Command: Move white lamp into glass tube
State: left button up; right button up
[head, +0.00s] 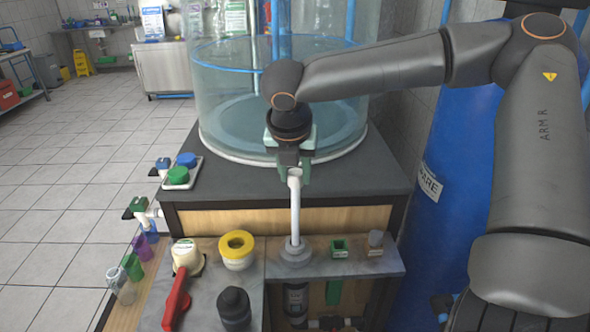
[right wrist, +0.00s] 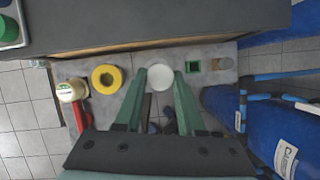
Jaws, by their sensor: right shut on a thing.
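The white lamp (head: 295,212) is a slim white rod standing upright at the middle of the head view. My right gripper (head: 301,172) is shut on its upper part, and its round white top (right wrist: 160,78) shows between the fingers (right wrist: 158,84) in the right wrist view. The lamp's lower end meets a grey round collar (head: 296,255) on the grey shelf; I cannot tell how deep it sits in it. A small clear glass cup (head: 122,288) stands at lower left; I cannot tell whether the glass tube is this or lies under the collar. My left gripper is out of view.
A large glass tank (head: 235,95) stands behind on a dark top. On the shelf are a yellow ring (head: 237,245), a red-handled valve (head: 176,300), a black knob (head: 235,305) and a green square socket (head: 340,247). A blue cylinder (head: 440,150) stands at right.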

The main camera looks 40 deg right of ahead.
jog(key=b, duration=0.2)
send_over(295, 232)
jog(key=shift+f, duration=3.25)
jog(key=shift+f+b, duration=1.4)
jog(key=shift+f, duration=2.15)
jog(key=shift+f, duration=0.25)
jog(key=shift+f+b, duration=0.6)
jog(key=shift+f, duration=0.5)
jog(key=o, duration=1.4)
jog(key=shift+o, duration=0.2)
jog(key=shift+r, duration=0.15)
